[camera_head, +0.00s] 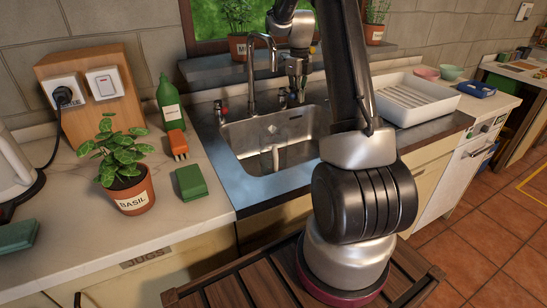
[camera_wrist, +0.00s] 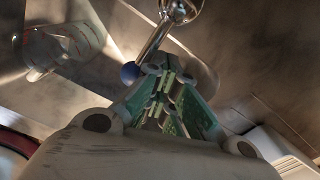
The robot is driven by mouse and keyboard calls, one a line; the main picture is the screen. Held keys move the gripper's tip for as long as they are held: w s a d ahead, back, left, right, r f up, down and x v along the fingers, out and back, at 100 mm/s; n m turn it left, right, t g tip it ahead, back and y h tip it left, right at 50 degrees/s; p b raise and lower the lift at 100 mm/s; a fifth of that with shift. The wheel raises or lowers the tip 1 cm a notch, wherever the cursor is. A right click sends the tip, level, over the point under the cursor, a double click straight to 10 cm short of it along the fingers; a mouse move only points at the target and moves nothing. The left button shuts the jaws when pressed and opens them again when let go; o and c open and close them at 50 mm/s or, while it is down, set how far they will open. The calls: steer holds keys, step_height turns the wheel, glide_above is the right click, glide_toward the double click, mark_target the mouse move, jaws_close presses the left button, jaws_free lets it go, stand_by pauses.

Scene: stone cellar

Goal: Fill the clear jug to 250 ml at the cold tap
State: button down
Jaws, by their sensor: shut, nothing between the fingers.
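The clear jug (camera_wrist: 62,48), with red marks on its wall, stands in the sink (camera_head: 262,140) in the wrist view. In the head view a pale upright shape in the basin (camera_head: 275,158) seems to be the jug. The water level in it is too unclear to read. The chrome tap (camera_head: 251,75) arches over the basin. The blue cold knob (camera_wrist: 130,73) shows just beyond my fingertips in the wrist view; whether they touch it I cannot tell. My gripper (camera_head: 297,92) is shut and empty, pointing down behind the sink, right of the spout. It also shows in the wrist view (camera_wrist: 163,88).
A red tap knob (camera_head: 221,112) is at the left of the sink. A white dish rack (camera_head: 415,98) stands right of it. A basil pot (camera_head: 132,192), green bottle (camera_head: 168,103), orange-red brush (camera_head: 177,143) and green sponge (camera_head: 190,183) stand on the left counter.

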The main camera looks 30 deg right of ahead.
step_height(320, 180, up, 7)
steer(key=shift+d, duration=0.4)
stand_by(0.4)
steer(key=s+a+r+n+t, duration=0.2)
steer(key=s+a+r+n, duration=0.95)
steer(key=s+n, duration=0.2)
steer(key=s+a+f+n+t, duration=0.1)
steer(key=s+a+n, duration=0.3)
steer(key=s+n, duration=0.5)
steer(key=s+a+f+n+t, duration=0.1)
steer(key=s+a+n, duration=0.3)
steer(key=s+n, duration=0.6)
steer(key=shift+s+f, duration=0.3)
steer(key=shift+f, duration=0.6)
